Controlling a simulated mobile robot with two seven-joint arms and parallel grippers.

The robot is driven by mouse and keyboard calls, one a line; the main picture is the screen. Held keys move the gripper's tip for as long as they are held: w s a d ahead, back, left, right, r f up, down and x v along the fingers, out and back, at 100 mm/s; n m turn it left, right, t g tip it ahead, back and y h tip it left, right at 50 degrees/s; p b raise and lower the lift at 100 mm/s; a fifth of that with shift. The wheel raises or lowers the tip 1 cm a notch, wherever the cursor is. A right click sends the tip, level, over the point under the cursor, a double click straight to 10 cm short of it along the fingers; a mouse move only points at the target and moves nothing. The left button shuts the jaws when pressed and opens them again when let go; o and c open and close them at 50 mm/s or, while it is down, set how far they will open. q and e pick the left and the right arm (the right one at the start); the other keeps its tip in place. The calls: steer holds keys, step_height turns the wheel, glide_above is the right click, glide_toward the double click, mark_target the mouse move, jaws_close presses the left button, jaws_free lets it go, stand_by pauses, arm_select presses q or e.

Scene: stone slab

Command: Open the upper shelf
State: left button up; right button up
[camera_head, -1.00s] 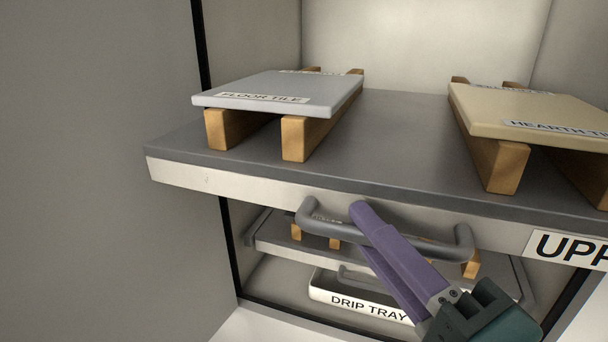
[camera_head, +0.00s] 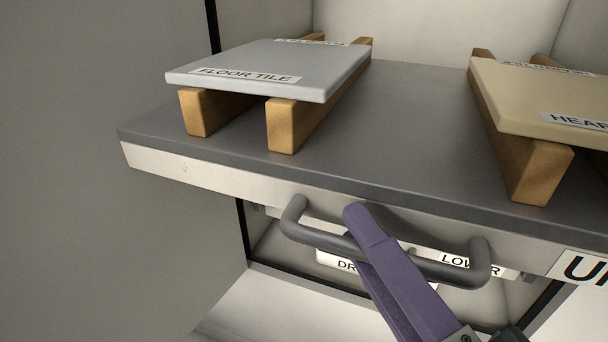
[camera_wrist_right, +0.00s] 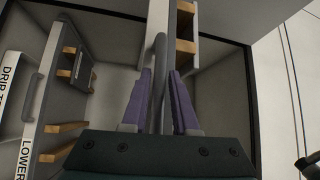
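The upper shelf (camera_head: 400,130) is a dark grey slab with a pale front edge, sticking out of the cabinet. A partly cut-off label starting "U" (camera_head: 585,268) is on its front. Its grey bar handle (camera_head: 455,272) runs along the front. My right gripper (camera_head: 354,228) has its purple fingers above and below the bar. In the right wrist view the handle (camera_wrist_right: 159,50) lies between the two fingers (camera_wrist_right: 160,85), which are closed on it. My left gripper is not in view.
On the shelf, a grey floor tile (camera_head: 270,68) and a beige hearth tile (camera_head: 540,95) rest on wooden blocks. Below, the lower shelf's label (camera_head: 470,264) and the drip tray (camera_head: 334,260) are partly covered. A grey wall or panel (camera_head: 90,80) stands at left.

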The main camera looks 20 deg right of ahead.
steer(key=shift+o, duration=1.3)
steer(key=shift+s+f, duration=0.1)
steer(key=b+v, duration=0.2)
steer(key=v, duration=0.7)
steer(key=shift+s, duration=0.4)
